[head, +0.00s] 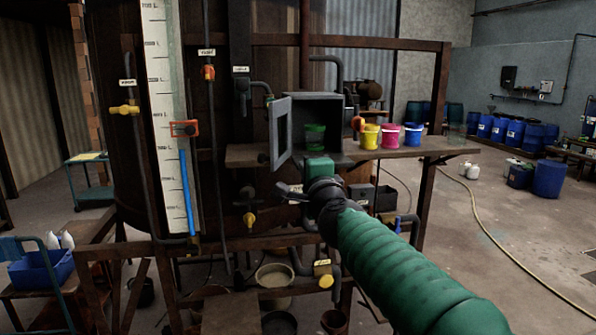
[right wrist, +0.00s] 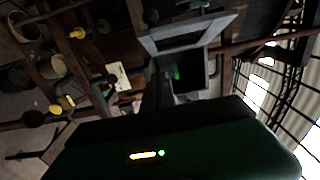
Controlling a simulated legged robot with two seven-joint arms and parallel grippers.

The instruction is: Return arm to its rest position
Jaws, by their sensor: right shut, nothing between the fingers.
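My right arm, with a green ribbed sleeve, reaches in from the lower right in the head view. Its dark gripper (head: 284,191) is shut and empty, in front of the wooden frame and just below the shelf. In the right wrist view the gripper (right wrist: 163,82) points towards a small grey cabinet. That cabinet (head: 322,97) stands on the shelf with its door (head: 281,132) open to the left. A green cup (head: 314,137) is inside it; the cabinet also shows in the right wrist view (right wrist: 190,38). My left gripper is not in view.
Yellow (head: 369,137), pink (head: 390,136) and blue (head: 413,135) cups stand on the wooden shelf (head: 440,147) right of the cabinet. Pipes and yellow valves (head: 249,219) surround the gripper. A hose (head: 510,250) lies on the otherwise mostly open floor at right.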

